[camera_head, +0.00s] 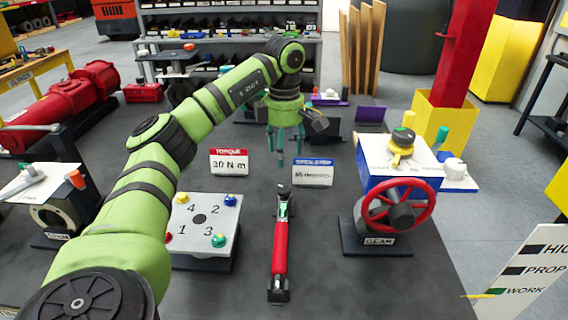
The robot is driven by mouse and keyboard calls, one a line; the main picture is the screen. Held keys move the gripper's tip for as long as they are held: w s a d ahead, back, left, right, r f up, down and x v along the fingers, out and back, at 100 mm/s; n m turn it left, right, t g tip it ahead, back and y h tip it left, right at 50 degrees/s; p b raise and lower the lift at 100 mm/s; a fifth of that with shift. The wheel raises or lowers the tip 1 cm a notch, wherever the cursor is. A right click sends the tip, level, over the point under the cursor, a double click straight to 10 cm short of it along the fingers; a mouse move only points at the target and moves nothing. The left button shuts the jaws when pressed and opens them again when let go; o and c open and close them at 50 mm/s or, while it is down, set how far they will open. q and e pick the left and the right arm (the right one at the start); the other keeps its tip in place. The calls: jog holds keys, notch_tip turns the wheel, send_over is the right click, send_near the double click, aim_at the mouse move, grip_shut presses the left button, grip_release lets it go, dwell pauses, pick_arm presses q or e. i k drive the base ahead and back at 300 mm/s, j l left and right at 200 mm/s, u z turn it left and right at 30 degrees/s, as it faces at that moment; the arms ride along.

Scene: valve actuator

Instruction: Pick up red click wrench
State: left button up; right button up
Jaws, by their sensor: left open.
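The red click wrench (280,248) lies on the dark table (325,265) in the middle, its red handle toward me and its dark head pointing away. My left arm comes in from the left, and my left gripper (287,158) points down with its teal fingers apart. It is open and empty, above and beyond the wrench's head, apart from it. My right gripper is not in view.
A white plate with coloured knobs (198,222) stands left of the wrench. A gear unit with a red handwheel (398,207) stands to the right. Red-headed (229,162) and blue-headed (312,172) signs stand close behind. Table around the wrench is clear.

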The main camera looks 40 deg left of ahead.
aim_at(279, 270)
jog(key=k+l, duration=0.55)
jog(key=l, duration=0.15)
jog(key=k+l, duration=0.6)
jog(key=l, duration=0.15)
